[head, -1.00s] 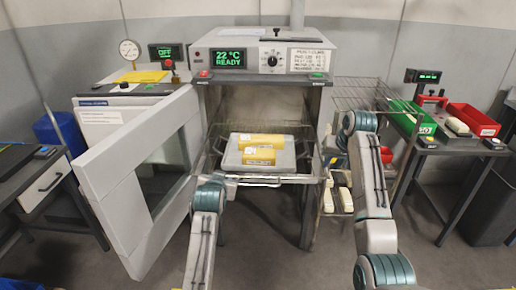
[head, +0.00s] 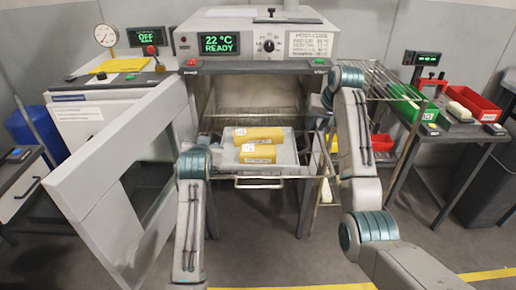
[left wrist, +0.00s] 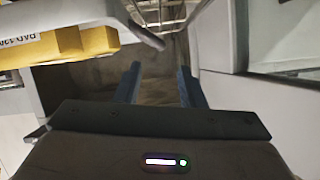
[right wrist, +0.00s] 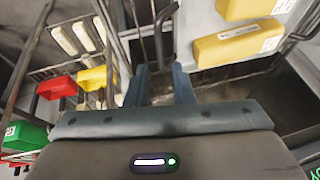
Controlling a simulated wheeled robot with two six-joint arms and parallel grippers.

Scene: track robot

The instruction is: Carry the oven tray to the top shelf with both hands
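The grey oven tray (head: 288,151) lies level on the pulled-out wire rack at the oven mouth. It carries two yellow blocks (head: 258,153). My left gripper (left wrist: 160,85) is open and empty beside the tray's left side; the tray edge (left wrist: 143,27) shows above its fingers. In the head view its fingers are hidden. My right gripper (right wrist: 160,85) is open at the tray's right side, and a dark handle (right wrist: 160,38) shows just ahead between its fingers. In the head view its tip (head: 326,98) is small. The wire stand's top shelf (head: 385,82) is right of the oven.
The oven door (head: 110,175) stands open to the left, close to my left arm. The oven (head: 260,42) reads 22 °C READY. Lower on the wire stand are pale and coloured items (right wrist: 90,78). A bench with a green bin (head: 410,105) and red bin (head: 472,102) stands right.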

